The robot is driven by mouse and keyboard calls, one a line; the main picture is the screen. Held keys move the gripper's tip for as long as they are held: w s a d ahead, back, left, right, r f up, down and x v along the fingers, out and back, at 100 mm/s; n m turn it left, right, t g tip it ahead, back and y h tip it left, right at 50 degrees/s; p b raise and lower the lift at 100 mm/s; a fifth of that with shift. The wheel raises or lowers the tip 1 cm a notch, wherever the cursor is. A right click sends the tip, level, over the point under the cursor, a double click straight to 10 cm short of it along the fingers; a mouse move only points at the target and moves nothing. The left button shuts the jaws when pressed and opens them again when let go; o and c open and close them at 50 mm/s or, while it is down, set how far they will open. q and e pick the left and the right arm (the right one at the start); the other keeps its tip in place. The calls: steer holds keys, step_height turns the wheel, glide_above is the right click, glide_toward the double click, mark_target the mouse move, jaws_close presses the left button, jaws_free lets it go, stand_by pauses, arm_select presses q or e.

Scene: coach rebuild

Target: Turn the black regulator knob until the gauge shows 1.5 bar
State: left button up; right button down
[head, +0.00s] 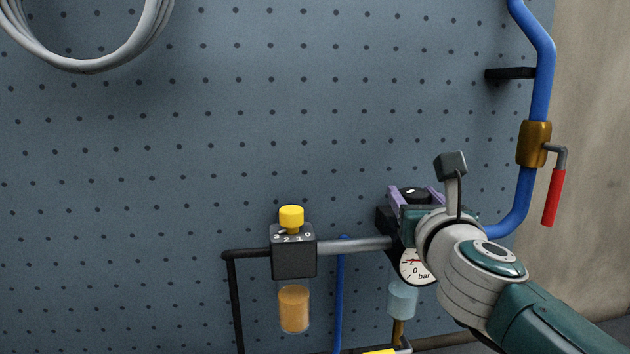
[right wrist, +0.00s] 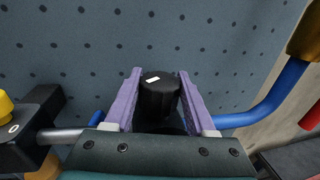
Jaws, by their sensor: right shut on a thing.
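The black regulator knob (head: 413,193) sits on top of the regulator at the right of the pegboard. In the right wrist view the knob (right wrist: 159,98) stands between two purple finger pads and shows a small white mark on its top. My right gripper (head: 416,196) is shut on the knob. The round white gauge (head: 416,268) hangs just below, partly covered by my right arm. Its red needle and the marks "0" and "bar" show, but the exact reading cannot be told. My left gripper is not in view.
A yellow knob (head: 291,217) tops a second black unit with an amber bowl (head: 294,308) to the left, joined by a grey pipe (head: 354,246). A blue pipe (head: 543,80) with a red-handled valve (head: 553,196) runs at the right.

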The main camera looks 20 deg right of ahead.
steer(key=shift+n+t+y+p, duration=0.45)
steer(key=shift+n+y, duration=0.55)
steer(key=shift+y, duration=0.5)
steer(key=shift+c, duration=1.1)
jaws_free()
